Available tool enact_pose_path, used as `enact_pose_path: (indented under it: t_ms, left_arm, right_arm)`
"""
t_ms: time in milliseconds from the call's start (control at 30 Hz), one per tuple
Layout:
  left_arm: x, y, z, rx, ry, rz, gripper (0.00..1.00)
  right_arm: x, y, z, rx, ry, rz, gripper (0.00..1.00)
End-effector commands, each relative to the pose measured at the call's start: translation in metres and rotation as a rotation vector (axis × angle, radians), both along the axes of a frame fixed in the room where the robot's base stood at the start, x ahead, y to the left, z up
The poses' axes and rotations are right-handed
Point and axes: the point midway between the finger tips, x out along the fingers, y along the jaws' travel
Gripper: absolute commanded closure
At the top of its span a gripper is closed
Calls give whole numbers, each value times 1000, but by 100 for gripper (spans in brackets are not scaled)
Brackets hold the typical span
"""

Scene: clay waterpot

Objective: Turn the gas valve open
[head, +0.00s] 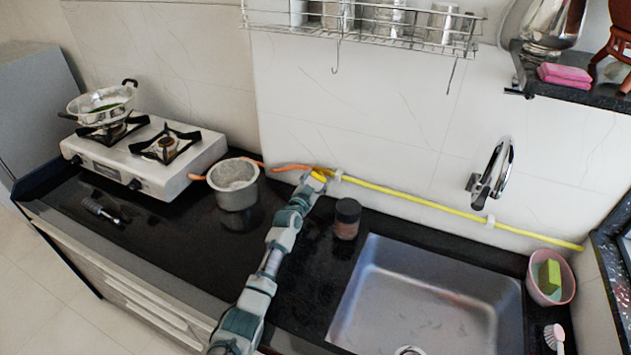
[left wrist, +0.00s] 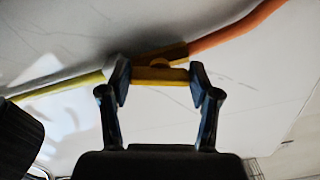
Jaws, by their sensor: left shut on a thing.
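The gas valve (head: 321,174) is a small yellow fitting on the pipe along the back wall, where an orange hose (head: 291,167) meets a yellow pipe (head: 415,198). In the left wrist view, its yellow handle (left wrist: 160,74) lies between my two dark fingers, roughly in line with the pipe. My left gripper (left wrist: 160,82) is shut on this handle, one finger at each end. In the head view my left gripper (head: 313,181) reaches the valve and partly covers it. My right gripper is not in view.
A metal pot (head: 237,190) stands left of my arm and a dark-lidded jar (head: 347,218) right of it, both close. A gas stove (head: 150,155) with a pan (head: 102,103) stands farther left. The sink (head: 430,300) lies right; a wire rack (head: 365,22) hangs above.

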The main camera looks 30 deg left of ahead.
Motion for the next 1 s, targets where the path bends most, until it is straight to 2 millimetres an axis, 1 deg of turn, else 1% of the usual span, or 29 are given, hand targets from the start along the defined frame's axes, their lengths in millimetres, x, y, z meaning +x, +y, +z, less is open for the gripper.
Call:
enact_pose_path:
  t_ms: [33, 133, 300, 400, 500, 733, 767, 800, 833, 1000]
  left_arm:
    - [0, 0, 0, -3, 0, 0, 72]
    - [0, 0, 0, -55, -3, -1, 72]
    - [0, 0, 0, -253, -14, -1, 72]
    - [0, 1, 0, -339, -19, -1, 72]
    - [0, 1, -1, -371, -21, 0, 72]
    - [0, 2, -1, -372, -22, 0, 72]
    - [0, 2, -1, -372, -22, 0, 30]
    - [0, 2, -1, -372, -22, 1, 20]
    - [0, 2, -1, -372, -22, 1, 13]
    - [0, 2, -1, -370, -21, 0, 12]
  right_arm:
    - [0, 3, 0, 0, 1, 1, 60]
    - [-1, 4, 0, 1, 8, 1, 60]
    - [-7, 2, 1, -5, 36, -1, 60]
    - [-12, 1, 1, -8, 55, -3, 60]
    - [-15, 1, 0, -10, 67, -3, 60]
    - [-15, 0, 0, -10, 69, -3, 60]
    - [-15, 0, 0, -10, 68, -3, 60]
    - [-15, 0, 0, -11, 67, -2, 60]
    - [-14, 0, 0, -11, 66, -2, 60]
    - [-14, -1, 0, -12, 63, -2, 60]
